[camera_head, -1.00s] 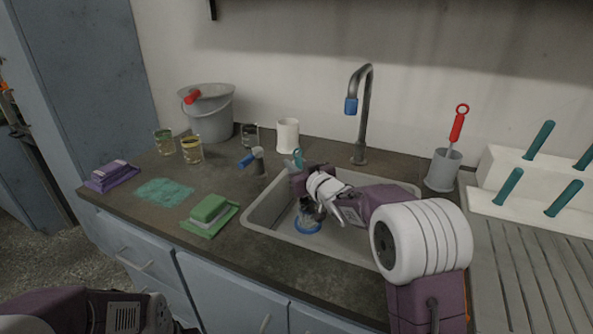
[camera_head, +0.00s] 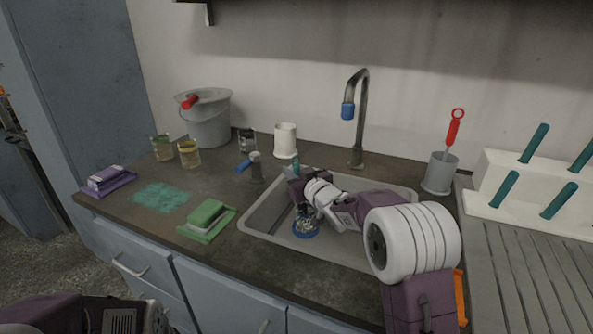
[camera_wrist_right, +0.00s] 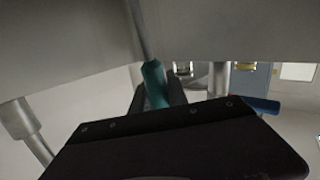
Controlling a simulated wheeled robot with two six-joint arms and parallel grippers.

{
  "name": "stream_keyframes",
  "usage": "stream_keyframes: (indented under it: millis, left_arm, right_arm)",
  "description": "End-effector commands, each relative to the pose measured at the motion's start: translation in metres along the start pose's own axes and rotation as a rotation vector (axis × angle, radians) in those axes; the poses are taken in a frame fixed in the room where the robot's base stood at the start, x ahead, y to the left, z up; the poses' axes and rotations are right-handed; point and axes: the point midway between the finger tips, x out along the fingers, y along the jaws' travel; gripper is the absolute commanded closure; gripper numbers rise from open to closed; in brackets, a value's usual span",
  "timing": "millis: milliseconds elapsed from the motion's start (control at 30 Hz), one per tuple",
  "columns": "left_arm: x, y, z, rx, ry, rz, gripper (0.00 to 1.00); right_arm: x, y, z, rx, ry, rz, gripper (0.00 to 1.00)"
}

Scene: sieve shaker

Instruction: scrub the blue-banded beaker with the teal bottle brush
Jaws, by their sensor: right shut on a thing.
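The blue-banded beaker (camera_head: 305,230) stands in the sink basin, clear glass with a blue ring at its base. My right gripper (camera_head: 296,186) is over the basin, just above the beaker, and shut on the teal bottle brush. The brush's teal handle end (camera_head: 294,164) shows above the gripper. In the right wrist view the teal handle (camera_wrist_right: 155,84) sits between the dark fingers, with a grey rod running up from it. The brush head looks to be at or in the beaker's mouth, but my wrist partly hides it. My left gripper is out of view.
The tap (camera_head: 356,120) rises behind the sink (camera_head: 262,214). A white cup (camera_head: 285,141) and a blue-handled fixture (camera_head: 256,168) stand left of it. A grey holder with a red-handled tool (camera_head: 440,172) is at right.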

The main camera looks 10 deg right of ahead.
Motion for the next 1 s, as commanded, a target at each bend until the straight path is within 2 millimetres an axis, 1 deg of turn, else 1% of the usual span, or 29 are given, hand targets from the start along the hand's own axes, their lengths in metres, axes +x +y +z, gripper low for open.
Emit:
stream_keyframes:
  millis: [33,100,433,1000]
  left_arm:
    - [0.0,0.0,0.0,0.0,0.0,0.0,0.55]
    - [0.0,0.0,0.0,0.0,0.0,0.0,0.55]
    - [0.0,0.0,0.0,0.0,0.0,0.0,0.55]
    - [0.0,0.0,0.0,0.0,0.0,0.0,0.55]
  right_arm:
    - [0.0,-0.001,0.005,0.0,-0.001,-0.001,1.0]
    - [-0.001,-0.003,0.009,0.0,0.001,0.0,1.0]
    - [-0.002,-0.004,0.009,-0.001,0.002,0.0,1.0]
    - [-0.002,-0.005,-0.052,-0.002,0.004,-0.002,1.0]
